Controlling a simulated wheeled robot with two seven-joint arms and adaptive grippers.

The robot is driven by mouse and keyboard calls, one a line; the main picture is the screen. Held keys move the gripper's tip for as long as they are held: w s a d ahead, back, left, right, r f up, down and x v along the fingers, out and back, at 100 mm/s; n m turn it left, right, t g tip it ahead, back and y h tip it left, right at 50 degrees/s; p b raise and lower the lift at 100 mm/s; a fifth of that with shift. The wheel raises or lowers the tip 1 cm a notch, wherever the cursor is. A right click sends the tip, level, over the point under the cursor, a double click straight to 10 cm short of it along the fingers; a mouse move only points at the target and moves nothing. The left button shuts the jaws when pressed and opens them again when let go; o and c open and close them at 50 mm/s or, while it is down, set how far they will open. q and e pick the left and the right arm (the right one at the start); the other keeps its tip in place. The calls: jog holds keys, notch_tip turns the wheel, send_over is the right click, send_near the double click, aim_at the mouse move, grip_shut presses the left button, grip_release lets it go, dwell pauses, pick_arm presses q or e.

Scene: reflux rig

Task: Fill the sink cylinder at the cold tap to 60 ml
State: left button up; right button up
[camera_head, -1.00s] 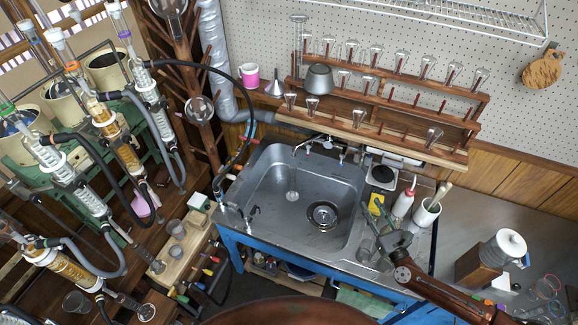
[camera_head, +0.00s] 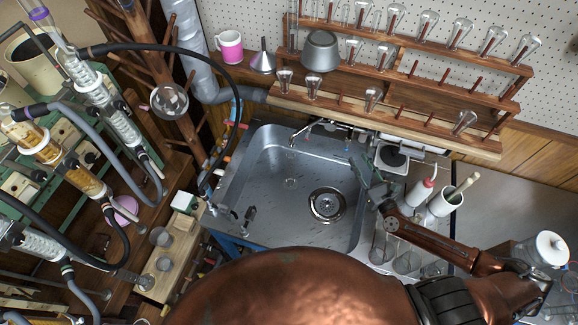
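The steel sink (camera_head: 270,205) lies in the middle of the view, with its drain at right of centre. A tap (camera_head: 312,128) stands at its back edge, its spout over the basin. A smaller dark tap fitting (camera_head: 249,216) is at the front left corner. Clear glass vessels (camera_head: 381,246) stand on the right-hand drainboard; I cannot tell which one is the sink cylinder or read any level. My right gripper (camera_head: 364,163) is over the sink's right rim, fingers apart, with nothing visible between them. It is apart from the glass vessels. My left gripper is out of view.
A white squeeze bottle (camera_head: 421,190) and a white pot (camera_head: 446,202) with a pestle stand right of my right gripper. A wooden rack (camera_head: 400,118) with glassware is behind the sink. Glass condensers and hoses (camera_head: 117,120) fill the left. The basin is clear.

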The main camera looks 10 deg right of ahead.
aim_at(347, 148)
jog(key=w+b, duration=0.1)
jog(key=w, duration=0.2)
jog(key=w+a+f+b, duration=0.1)
jog(key=w, duration=0.2)
jog(key=w+b, duration=0.1)
jog(key=w, duration=0.2)
jog(key=shift+a+f, duration=0.15)
jog(key=shift+f, duration=0.15)
jog(key=shift+s+r, duration=0.1)
jog(key=c, duration=0.4)
grip_shut()
